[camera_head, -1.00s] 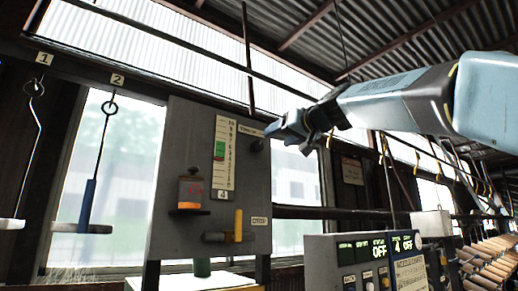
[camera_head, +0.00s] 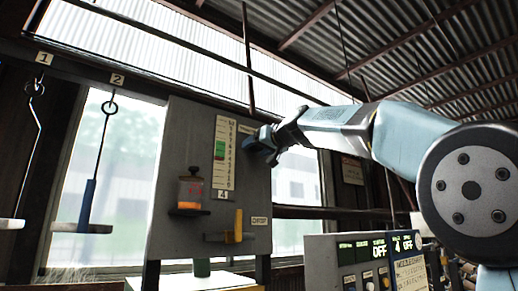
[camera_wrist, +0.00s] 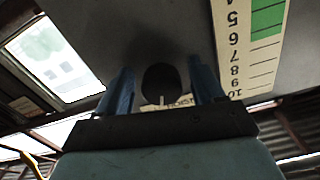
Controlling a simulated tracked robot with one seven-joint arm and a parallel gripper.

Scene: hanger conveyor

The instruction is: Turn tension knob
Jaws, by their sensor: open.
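The tension knob (camera_wrist: 161,82) is a small dark round knob with a light pointer mark, on the upper right of the grey panel (camera_head: 180,140). In the wrist view it sits between the two blue fingers of my open gripper (camera_wrist: 160,88), with a gap on both sides. In the head view my gripper (camera_head: 268,143) is at the panel's upper right and covers the knob. A label beside the knob is partly hidden in the wrist view. A numbered scale (camera_head: 231,182) with a green band (camera_head: 220,149) is left of the gripper.
An orange-and-dark weight (camera_head: 190,190) and a yellow lever (camera_head: 239,226) are lower on the panel. A control box (camera_head: 345,250) with green displays stands at lower right. Hooks marked 1 and 2 hang at left, with a blue-handled one (camera_head: 87,203).

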